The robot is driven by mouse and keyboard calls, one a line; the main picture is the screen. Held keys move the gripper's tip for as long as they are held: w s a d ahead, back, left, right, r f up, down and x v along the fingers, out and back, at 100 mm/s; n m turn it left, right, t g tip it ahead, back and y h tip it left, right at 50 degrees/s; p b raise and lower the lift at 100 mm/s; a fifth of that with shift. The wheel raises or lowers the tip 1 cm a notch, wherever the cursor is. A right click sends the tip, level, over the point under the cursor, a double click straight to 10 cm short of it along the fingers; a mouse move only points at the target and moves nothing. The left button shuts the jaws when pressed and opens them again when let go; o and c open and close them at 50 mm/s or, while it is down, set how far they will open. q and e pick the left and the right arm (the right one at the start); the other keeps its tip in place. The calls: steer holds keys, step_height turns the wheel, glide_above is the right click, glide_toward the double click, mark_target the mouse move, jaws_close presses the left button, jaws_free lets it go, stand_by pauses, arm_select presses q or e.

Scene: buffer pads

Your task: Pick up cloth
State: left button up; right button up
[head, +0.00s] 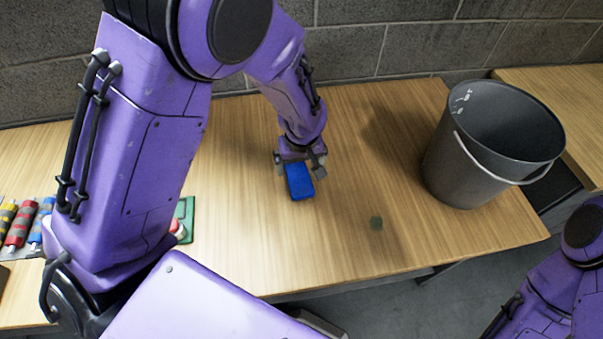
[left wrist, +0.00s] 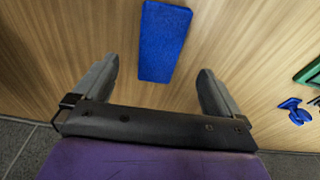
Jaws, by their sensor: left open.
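A blue cloth (head: 299,181), a small flat rectangular block in shape, lies on the wooden table below my left gripper (head: 300,160). In the left wrist view the cloth (left wrist: 164,42) shows beyond the fingertips, roughly between their lines. My left gripper (left wrist: 158,80) is open and empty, with a finger to each side and the cloth ahead of it. The gripper hides part of the cloth's far end in the head view. Part of my right arm shows at the lower right of the head view, but its gripper is out of view.
A grey bucket (head: 450,155) with a handle stands on the table (head: 240,240) at the right. Coloured cylinders (head: 22,222) and a green item (head: 187,212) are at the left. A block wall (head: 350,45) stands behind.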

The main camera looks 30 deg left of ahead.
mark_target(299, 176)
arm_select(q)
steer(key=shift+s+f, duration=0.2)
steer(key=shift+f, duration=0.25)
steer(key=f, duration=0.1)
steer(key=w+f, duration=0.1)
steer(key=f, duration=0.1)
steer(key=w+f+p, duration=0.1)
steer(key=f, duration=0.1)
steer(key=shift+a+f, duration=0.25)
steer(key=shift+a, duration=0.15)
steer(key=shift+s+f, duration=0.1)
steer(key=shift+f, duration=0.1)
steer(key=shift+s+r, duration=0.15)
steer(key=shift+s, duration=0.05)
steer(key=c, duration=1.1)
